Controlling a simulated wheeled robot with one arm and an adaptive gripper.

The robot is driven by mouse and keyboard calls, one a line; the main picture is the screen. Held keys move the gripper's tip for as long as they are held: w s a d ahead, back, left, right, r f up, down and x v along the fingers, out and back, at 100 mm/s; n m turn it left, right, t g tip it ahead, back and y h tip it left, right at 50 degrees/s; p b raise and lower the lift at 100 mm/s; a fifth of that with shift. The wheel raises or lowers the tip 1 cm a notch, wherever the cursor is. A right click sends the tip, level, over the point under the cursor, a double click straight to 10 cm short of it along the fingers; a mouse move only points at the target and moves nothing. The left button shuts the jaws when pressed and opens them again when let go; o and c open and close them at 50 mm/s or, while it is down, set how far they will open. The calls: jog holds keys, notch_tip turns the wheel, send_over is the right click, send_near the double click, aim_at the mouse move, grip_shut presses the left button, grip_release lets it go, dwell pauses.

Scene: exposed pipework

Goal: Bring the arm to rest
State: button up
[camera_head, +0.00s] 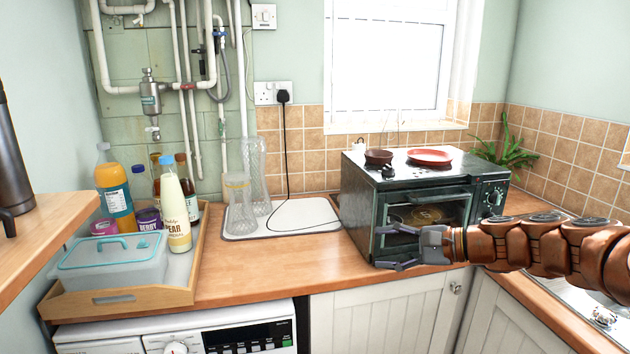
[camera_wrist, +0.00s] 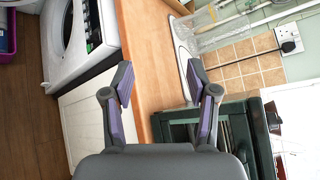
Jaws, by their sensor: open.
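My gripper (camera_head: 391,248) is at the end of my copper-coloured arm, which reaches in from the right in the head view. It is in front of the toaster oven (camera_head: 360,205), near the worktop's front edge. In the wrist view my gripper (camera_wrist: 160,88) has its two fingers wide apart with nothing between them. The worktop (camera_wrist: 150,55) shows beyond the fingers, and the dark green oven (camera_wrist: 205,112) is close by on the right finger's side. Whether a finger touches the oven cannot be told.
A wooden tray (camera_head: 120,302) with bottles and a lidded container stands at the left. A red plate (camera_head: 430,157) and a brown bowl (camera_head: 378,156) sit on the oven. A white washing machine (camera_head: 180,335) is below.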

jog(key=s+a+f+n+g+h+p, duration=0.1)
jog(key=s+a+f+n+g+h, duration=0.15)
jog(key=s, duration=0.45)
jog(key=s+a+f+n+g+h+p, duration=0.1)
jog(key=s+a+n+g, duration=0.15)
jog(key=s, duration=0.45)
jog(key=s+a+f+n+g+h+p, duration=0.15)
jog(key=s+a+n, duration=0.25)
jog(key=s, duration=0.4)
jog(key=s+d+f+n+g+h+p, duration=0.1)
jog(key=s+d+f+h, duration=0.1)
jog(key=s+d+h, duration=0.2)
jog(key=s+d+f+n+g+h+p, duration=0.1)
jog(key=s+d+f+n+h, duration=0.1)
jog(key=s+d, duration=0.6)
jog(key=s+h, duration=0.1)
jog(key=s, duration=0.3)
jog(key=shift+s+d+f+h, duration=0.15)
jog(key=shift+s+d+h, duration=0.15)
jog(key=shift+s+h, duration=0.1)
jog(key=shift+c, duration=0.3)
